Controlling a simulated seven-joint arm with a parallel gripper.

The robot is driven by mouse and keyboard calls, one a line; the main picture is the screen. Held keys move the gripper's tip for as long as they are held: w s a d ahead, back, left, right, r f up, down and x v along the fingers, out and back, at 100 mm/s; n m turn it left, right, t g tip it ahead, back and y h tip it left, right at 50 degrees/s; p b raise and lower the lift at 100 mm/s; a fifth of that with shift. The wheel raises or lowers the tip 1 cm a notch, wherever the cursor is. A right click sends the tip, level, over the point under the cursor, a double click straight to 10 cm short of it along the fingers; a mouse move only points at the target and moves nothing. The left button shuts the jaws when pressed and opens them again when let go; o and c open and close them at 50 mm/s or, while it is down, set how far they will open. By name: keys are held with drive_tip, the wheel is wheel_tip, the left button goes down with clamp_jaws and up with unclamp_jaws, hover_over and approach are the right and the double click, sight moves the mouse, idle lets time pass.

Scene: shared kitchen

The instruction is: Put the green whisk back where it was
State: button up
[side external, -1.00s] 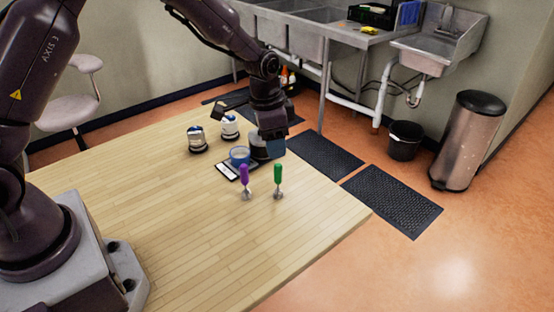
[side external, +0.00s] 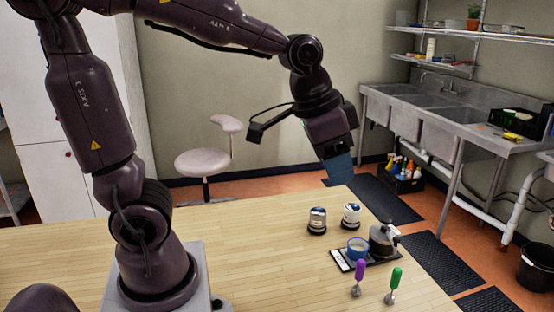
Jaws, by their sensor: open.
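The green whisk (side external: 396,279) stands upright, handle up, near the right edge of the wooden table (side external: 250,265). A purple whisk (side external: 360,271) stands just to its left, apart from it. My gripper (side external: 339,170) is raised high above the far side of the table, pointing down, well away from both whisks. It is open, and I see nothing held in it. Its fingertips look like one blue-grey block from this side, so the gap between them is hidden.
A blue cup (side external: 358,246) and a grey-and-black pot (side external: 384,237) stand on or beside a black tray (side external: 341,260) behind the whisks. Two small jars (side external: 317,221) and (side external: 350,215) stand further back. The table's left and middle are clear.

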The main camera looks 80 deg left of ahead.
drive_tip(key=s+r+n+t, duration=0.1)
drive_tip(key=s+n, duration=0.1)
drive_tip(key=s, duration=0.7)
drive_tip(key=shift+s+a+t, duration=0.15)
drive_tip(key=shift+t, duration=0.15)
drive_tip(key=shift+r, duration=0.1)
idle(0.5)
